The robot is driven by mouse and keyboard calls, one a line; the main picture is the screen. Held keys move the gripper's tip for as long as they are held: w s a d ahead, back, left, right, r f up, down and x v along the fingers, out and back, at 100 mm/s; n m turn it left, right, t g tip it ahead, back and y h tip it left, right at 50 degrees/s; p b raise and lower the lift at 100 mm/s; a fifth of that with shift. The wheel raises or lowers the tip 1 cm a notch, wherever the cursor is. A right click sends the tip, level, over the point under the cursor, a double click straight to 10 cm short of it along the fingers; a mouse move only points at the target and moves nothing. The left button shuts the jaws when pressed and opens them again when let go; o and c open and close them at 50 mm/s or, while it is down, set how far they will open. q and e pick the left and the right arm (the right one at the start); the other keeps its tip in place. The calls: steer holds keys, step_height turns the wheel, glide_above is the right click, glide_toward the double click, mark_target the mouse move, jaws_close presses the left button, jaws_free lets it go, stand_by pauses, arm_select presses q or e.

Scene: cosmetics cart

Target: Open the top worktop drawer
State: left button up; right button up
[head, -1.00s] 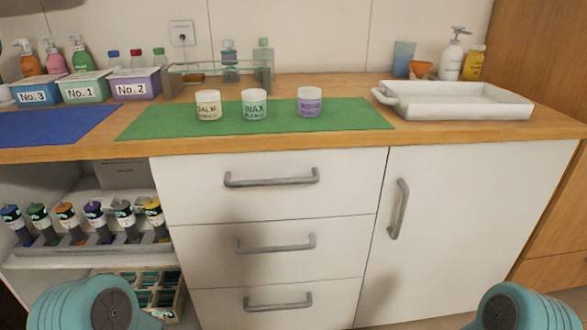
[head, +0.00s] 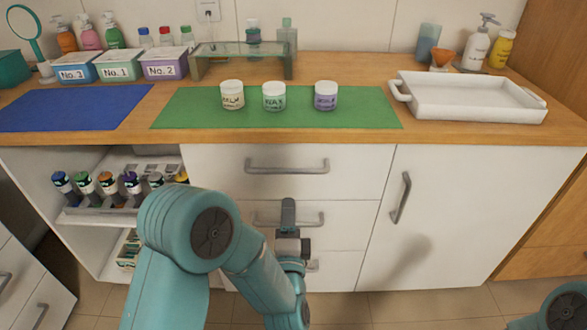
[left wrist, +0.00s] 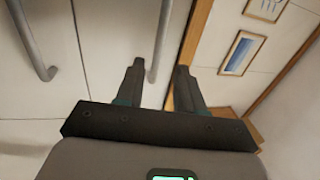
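The top worktop drawer (head: 340,185) is a white front under the wooden worktop, closed, with a grey bar handle (head: 287,167). My left gripper (head: 288,205) is in front of the drawer stack, below the top handle and overlapping the middle drawer's handle (head: 262,220) in the picture. In the left wrist view my left gripper's two dark fingers (left wrist: 160,68) stand apart with nothing between them. Grey bar handles on white fronts show there too, at the left (left wrist: 32,40) and behind the fingers (left wrist: 160,45). My right gripper is out of view; only part of my right arm shows.
Two lower drawers are partly hidden behind my left arm. A cupboard door (head: 440,210) is at the right. Jars stand on a green mat (head: 370,108) on the worktop, beside a white tray (head: 475,115). An open shelf (head: 85,215) with bottles is at the left.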

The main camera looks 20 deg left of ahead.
mark_target(289, 169)
arm_select(q)
steer(key=x, duration=1.2)
steer(key=shift+w, duration=0.2)
jaws_close()
